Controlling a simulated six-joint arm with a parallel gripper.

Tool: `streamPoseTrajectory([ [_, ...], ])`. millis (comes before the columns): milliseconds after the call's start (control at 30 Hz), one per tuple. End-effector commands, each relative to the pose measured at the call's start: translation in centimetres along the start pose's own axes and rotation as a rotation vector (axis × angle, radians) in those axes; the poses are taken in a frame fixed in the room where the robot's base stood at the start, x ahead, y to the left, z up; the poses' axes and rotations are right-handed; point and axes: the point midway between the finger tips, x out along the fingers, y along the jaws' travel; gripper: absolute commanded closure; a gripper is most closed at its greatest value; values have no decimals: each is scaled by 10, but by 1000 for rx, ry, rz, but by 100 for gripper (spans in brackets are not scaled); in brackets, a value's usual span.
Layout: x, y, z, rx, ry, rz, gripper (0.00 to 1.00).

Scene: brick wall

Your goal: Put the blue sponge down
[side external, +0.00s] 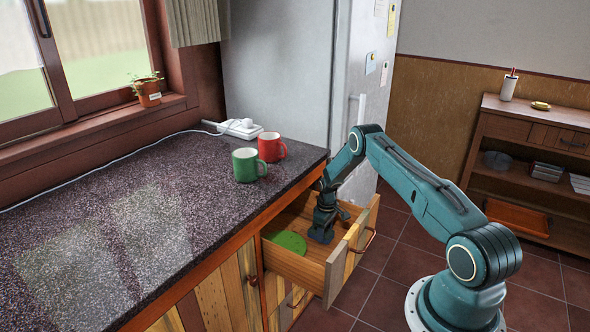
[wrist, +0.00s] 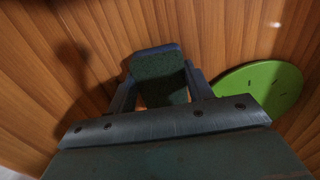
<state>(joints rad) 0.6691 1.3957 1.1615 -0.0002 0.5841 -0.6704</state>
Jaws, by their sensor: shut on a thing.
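My gripper (side external: 321,228) reaches down into the open wooden drawer (side external: 341,262), to the right of a flat green round thing. In the wrist view my gripper (wrist: 160,84) is shut on the blue sponge (wrist: 160,76), which has a dark greenish face and a blue edge at its far end. The sponge sits between the two fingers, above the drawer's wooden boards. I cannot tell whether it touches the drawer floor. In the side view the sponge is not clearly told apart from my gripper.
The green round thing (side external: 290,242) lies in the drawer and also shows in the wrist view (wrist: 258,90). A green mug (side external: 246,165) and a red mug (side external: 271,147) stand on the dark counter (side external: 120,215) above. A fridge (side external: 285,75) stands behind.

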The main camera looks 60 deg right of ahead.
Motion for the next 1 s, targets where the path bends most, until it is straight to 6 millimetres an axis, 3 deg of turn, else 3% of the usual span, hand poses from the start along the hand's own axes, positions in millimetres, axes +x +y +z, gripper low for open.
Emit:
streamPoseTrajectory([
  [33,1,0,0,0,0,0,47],
  [133,1,0,0,0,0,0,27],
  [667,-7,0,0,0,0,0,27],
  [1000,-44,1,-1,0,2,1,27],
])
